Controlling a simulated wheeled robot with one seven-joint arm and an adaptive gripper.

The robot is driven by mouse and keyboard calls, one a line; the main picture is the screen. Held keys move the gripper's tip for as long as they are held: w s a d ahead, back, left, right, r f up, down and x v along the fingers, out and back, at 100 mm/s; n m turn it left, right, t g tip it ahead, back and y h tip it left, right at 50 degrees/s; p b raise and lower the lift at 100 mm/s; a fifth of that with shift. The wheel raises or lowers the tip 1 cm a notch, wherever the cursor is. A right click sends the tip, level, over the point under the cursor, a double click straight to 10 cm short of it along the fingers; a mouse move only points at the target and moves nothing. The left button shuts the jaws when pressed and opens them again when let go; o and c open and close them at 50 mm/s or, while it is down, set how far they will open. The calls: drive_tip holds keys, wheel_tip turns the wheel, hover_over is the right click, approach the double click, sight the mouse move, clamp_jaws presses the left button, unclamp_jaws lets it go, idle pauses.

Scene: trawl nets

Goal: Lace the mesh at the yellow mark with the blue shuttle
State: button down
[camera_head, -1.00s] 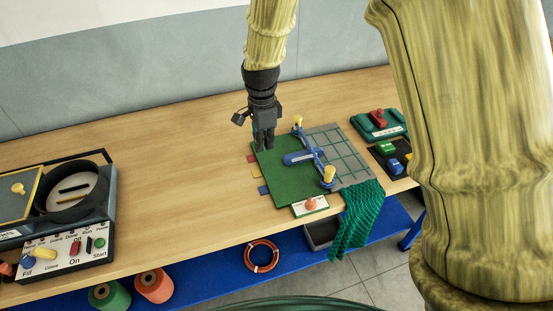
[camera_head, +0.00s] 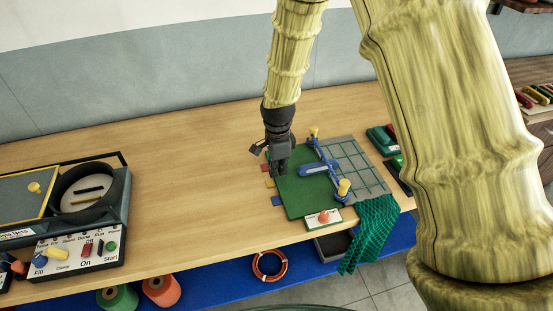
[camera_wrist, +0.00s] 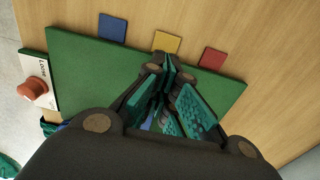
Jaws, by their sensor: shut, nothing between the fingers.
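The blue slotted piece (camera_head: 320,169), which looks like the shuttle, lies across a blue bar with yellow knobs over the green board (camera_head: 299,199). The yellow mark (camera_head: 270,183) is a small tab at the board's left edge, between a red tab (camera_head: 265,168) and a blue tab (camera_head: 277,198). The yellow mark also shows in the wrist view (camera_wrist: 166,42), just past my fingertips. My gripper (camera_head: 281,172) is shut and empty above the board near these tabs. Its teal-padded fingers (camera_wrist: 168,68) hide part of the board. A grey grid mesh (camera_head: 358,170) lies right of the bar.
A red knob on a white plate (camera_head: 323,217) is at the board's front edge, beside hanging green net (camera_head: 368,232). Trays with coloured pieces (camera_head: 384,138) stand right. A machine with switches (camera_head: 80,215) stands left. The table between is clear.

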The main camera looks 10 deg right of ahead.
sight(290, 177)
wheel_tip(290, 177, down, 2)
drive_tip(key=shift+f, duration=0.1)
drive_tip(key=shift+w+d+f+p, duration=0.1)
drive_tip(key=shift+d+p, duration=1.1)
drive_tip(key=shift+d, duration=0.7)
drive_tip(key=shift+d, duration=0.15)
